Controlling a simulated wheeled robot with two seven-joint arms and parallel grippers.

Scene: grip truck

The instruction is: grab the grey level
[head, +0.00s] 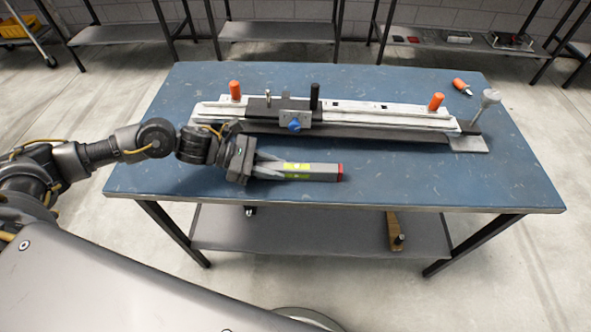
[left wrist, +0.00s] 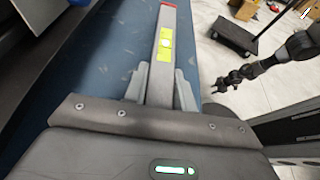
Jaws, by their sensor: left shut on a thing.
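The grey level (head: 318,172) has yellow-green vials and a red end cap. In the head view it is near the front edge of the blue table (head: 410,172), its red end pointing right. My left gripper (head: 270,168) is shut on the level near its left end. In the left wrist view the level (left wrist: 164,75) runs up from between the two fingers (left wrist: 161,85) of the left gripper. Whether the level touches the tabletop is hard to tell. My right gripper is not in the head view; an arm of mine (left wrist: 270,65) shows at the right of the left wrist view.
A long clamp-like rail fixture (head: 350,112) with orange handles (head: 436,102) lies across the back of the table. An orange-handled tool (head: 461,86) lies at the back right. The front right of the tabletop is clear. A lower shelf (head: 320,232) is beneath.

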